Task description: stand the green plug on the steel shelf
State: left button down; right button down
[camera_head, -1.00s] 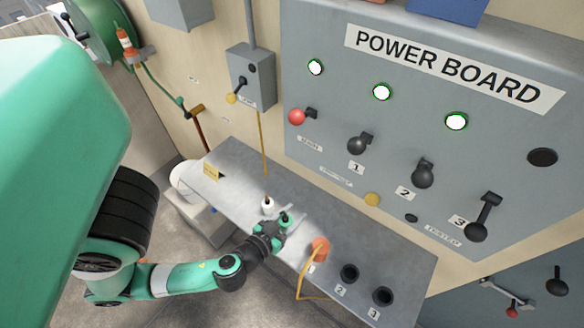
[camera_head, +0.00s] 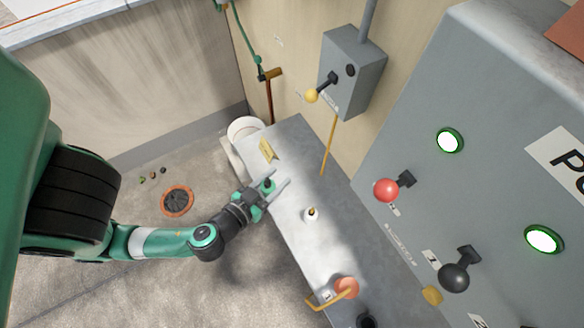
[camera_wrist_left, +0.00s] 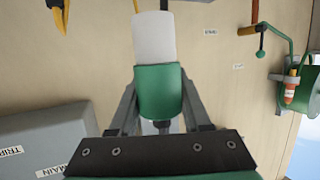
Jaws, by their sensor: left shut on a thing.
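My left gripper (camera_head: 277,184) is shut on the green plug (camera_head: 268,184), over or beside the left edge of the steel shelf (camera_head: 335,240). In the head view the fingers partly cover the plug, and I cannot tell whether it touches the shelf. In the left wrist view the green plug (camera_wrist_left: 160,92) sits between the fingers. A white cylinder (camera_wrist_left: 154,38) lines up with its far end; I cannot tell whether it is part of the plug. My right gripper is not in view.
A white plug (camera_head: 312,216) stands on the shelf near the gripper. An orange plug (camera_head: 346,287) with a yellow cable sits further along. A yellow tag (camera_head: 268,150) is at the shelf's far end, beside a white bucket (camera_head: 244,127). The power board (camera_head: 470,120) rises on the right.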

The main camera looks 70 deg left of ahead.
pick_arm(q)
jog(key=w+a+f+b, duration=0.2)
jog(key=w+a+f, duration=0.1)
jog(key=f, duration=0.1)
jog(key=w+a+f+b, duration=0.2)
jog(key=w+a+f, duration=0.1)
jog(key=a+f, duration=0.1)
jog(key=w+a+f+b, duration=0.2)
jog(key=w+a+f, duration=0.1)
jog(key=f, duration=0.2)
jog(key=shift+w+a+f+b, duration=0.2)
jog(key=shift+a+b, duration=0.1)
jog(key=shift+b, duration=0.05)
jog(key=shift+r, duration=0.2)
jog(key=shift+f, duration=0.15)
jog(key=shift+c, duration=1.8)
grip_release()
